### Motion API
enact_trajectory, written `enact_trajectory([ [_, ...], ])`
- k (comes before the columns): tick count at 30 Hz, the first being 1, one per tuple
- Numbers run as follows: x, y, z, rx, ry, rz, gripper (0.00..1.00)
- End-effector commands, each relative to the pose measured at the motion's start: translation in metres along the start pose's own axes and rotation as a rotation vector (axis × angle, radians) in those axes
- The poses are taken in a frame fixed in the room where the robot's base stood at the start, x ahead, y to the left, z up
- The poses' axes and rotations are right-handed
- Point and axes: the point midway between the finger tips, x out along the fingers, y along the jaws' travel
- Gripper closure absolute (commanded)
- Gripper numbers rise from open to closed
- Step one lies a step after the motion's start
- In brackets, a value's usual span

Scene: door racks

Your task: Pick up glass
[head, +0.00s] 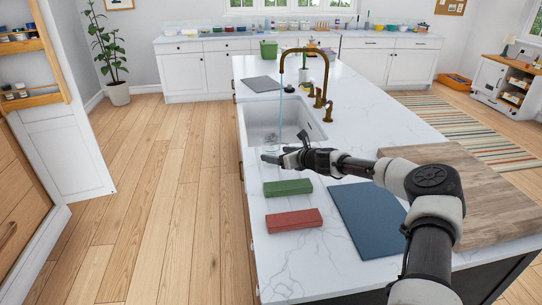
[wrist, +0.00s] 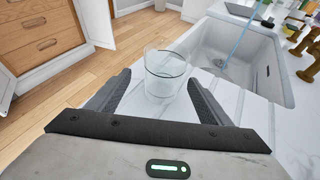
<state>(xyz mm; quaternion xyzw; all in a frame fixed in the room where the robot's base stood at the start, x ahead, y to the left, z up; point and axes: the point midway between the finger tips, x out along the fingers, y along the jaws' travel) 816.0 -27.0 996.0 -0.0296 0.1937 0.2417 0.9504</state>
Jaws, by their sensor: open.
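A clear drinking glass (wrist: 165,74) stands upright on the white marble counter in the wrist view, just beside the sink. In the head view the glass (head: 271,139) is faint and shows just behind my gripper (head: 281,156), near the sink's front edge. My gripper is open, and in the wrist view its two dark fingers (wrist: 158,97) point toward the glass, one on each side of it. The glass's base sits about between the fingertips. I cannot tell whether either finger touches it.
The sink (head: 285,120), with a brass faucet (head: 318,85) and a bluish water stream, lies just beyond. A green block (head: 288,187), a red block (head: 294,220), a blue mat (head: 368,218) and a wooden board (head: 480,190) lie on the near counter.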

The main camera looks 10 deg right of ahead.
Motion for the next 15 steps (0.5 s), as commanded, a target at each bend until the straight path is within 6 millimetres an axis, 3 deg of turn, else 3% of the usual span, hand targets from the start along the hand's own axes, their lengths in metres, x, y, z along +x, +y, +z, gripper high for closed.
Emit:
enact_trajectory([
  [5,0.01,0.0,-0.001,0.001,0.001,0.001,0.27],
  [15,0.052,-0.006,-0.003,-0.001,0.0,0.001,0.27],
])
